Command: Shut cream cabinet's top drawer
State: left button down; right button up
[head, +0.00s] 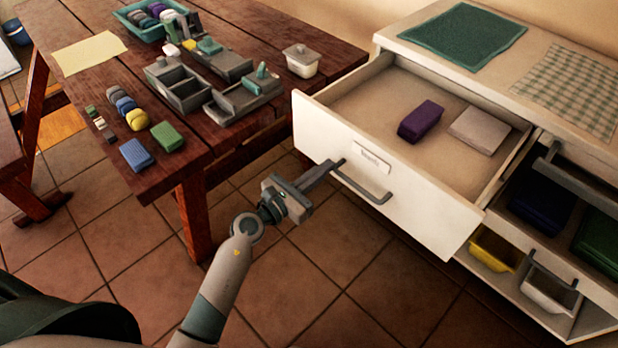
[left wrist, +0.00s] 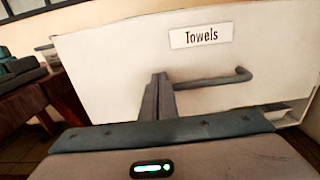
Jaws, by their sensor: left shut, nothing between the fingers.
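The cream cabinet (head: 577,147) stands at the right in the head view. Its top drawer (head: 318,128) is pulled well out. A purple block (head: 421,121) and a pale folded cloth (head: 480,130) lie inside it. The drawer front has a grey bar handle (head: 375,192), and its label reads "Towels" in the left wrist view (left wrist: 200,37). My left gripper (head: 333,166) is shut and empty, its fingertips at the drawer front by the handle's left end. In the left wrist view the shut fingers (left wrist: 161,82) overlap that end; I cannot tell whether they touch. My right gripper is not in view.
A wooden table (head: 165,150) stands left of the drawer, holding grey trays, a lidded white tub (head: 301,60) and several coloured blocks. The cabinet top carries a green mat (head: 465,36) and a checked cloth (head: 570,92). Tiled floor (head: 330,255) in front of the drawer is clear.

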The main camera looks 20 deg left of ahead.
aim_at(343, 153)
pick_arm(q)
jog(key=shift+x, duration=1.25)
jog(key=shift+w+d, duration=0.4)
jog(key=shift+w, duration=0.15)
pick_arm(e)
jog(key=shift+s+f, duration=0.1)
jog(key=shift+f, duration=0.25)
pick_arm(q)
jog(key=shift+w, duration=0.15)
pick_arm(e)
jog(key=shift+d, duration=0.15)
